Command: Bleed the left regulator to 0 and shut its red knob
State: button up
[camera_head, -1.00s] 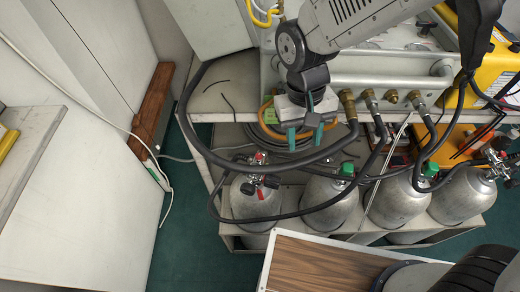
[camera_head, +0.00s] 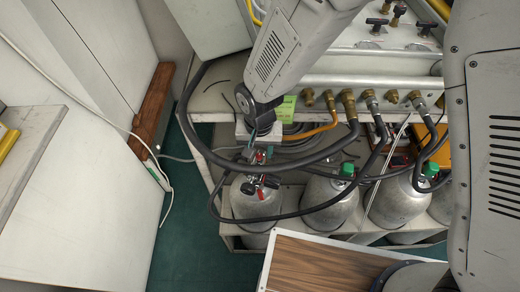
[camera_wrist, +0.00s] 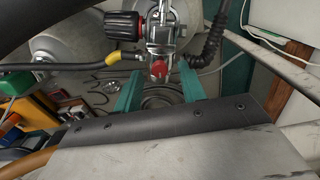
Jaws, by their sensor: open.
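The left regulator (camera_head: 258,182) sits on top of the leftmost grey cylinder (camera_head: 256,204), with red and black parts. In the wrist view the silver regulator body (camera_wrist: 162,32) has a red knob (camera_wrist: 160,68) at its near end and a black knob with a red band (camera_wrist: 124,25) on its left. My gripper (camera_wrist: 160,72) is open, its green fingers on either side of the red knob with gaps visible. I cannot tell its depth relative to the knob. In the head view my gripper (camera_head: 250,150) is just above and behind the regulator, partly hidden. No gauge reading is legible.
Black hoses (camera_head: 320,150) loop around the cylinders, and one with a yellow collar (camera_wrist: 112,58) runs to the regulator. More grey cylinders (camera_head: 328,205) stand to the right. The panel (camera_head: 360,82) is above, and a wood-topped surface (camera_head: 325,266) is in front. Green floor is clear at left.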

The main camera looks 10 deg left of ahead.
aim_at(259, 155)
jog(key=shift+f, duration=0.15)
grip_shut()
jog(key=shift+m, duration=1)
grip_release()
jog(key=shift+r, duration=3.95)
